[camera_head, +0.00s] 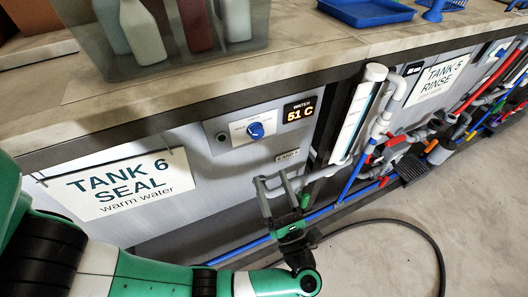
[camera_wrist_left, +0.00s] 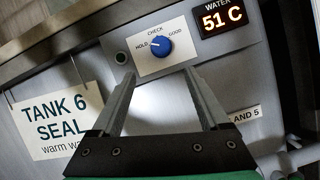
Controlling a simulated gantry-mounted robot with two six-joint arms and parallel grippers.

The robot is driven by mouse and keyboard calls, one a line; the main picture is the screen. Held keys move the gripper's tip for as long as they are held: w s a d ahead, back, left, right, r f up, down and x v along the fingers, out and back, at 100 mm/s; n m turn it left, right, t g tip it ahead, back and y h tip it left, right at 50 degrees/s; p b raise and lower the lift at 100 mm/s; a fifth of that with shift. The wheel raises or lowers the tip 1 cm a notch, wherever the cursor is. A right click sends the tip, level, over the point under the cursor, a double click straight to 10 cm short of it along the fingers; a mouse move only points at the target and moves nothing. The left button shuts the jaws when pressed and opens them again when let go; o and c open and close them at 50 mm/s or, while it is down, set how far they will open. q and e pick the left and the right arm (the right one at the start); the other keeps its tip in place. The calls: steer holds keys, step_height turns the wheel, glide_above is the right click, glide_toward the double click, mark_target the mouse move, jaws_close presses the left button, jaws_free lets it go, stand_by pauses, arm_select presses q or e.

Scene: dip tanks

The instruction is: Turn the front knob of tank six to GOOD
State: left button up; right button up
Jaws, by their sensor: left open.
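The front knob of tank six is a small blue dial (camera_head: 256,130) on a pale plate on the tank's front panel. In the left wrist view the knob (camera_wrist_left: 160,47) sits under the words HOLD, CHECK and GOOD. Its pale mark seems to face the HOLD side. My left gripper (camera_head: 272,179) is open and empty, below the knob in the head view. In the left wrist view its fingertips (camera_wrist_left: 159,74) stand apart, just below the knob plate, not around the knob. My right gripper is not in view.
The TANK 6 SEAL sign (camera_head: 120,184) hangs left of the knob. A WATER display (camera_head: 299,112) reading 51 C is right of it. A white vertical tube (camera_head: 358,115) and pipes stand further right. The counter edge (camera_head: 210,92) overhangs above, with a clear bin (camera_head: 170,62) on it.

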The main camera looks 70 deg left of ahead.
mark_target(258, 137)
arm_select(q)
steer(key=x, duration=1.1)
steer(key=shift+w+a+r, duration=0.15)
steer(key=shift+w+r, duration=0.05)
steer(key=shift+r, duration=0.1)
jaws_close()
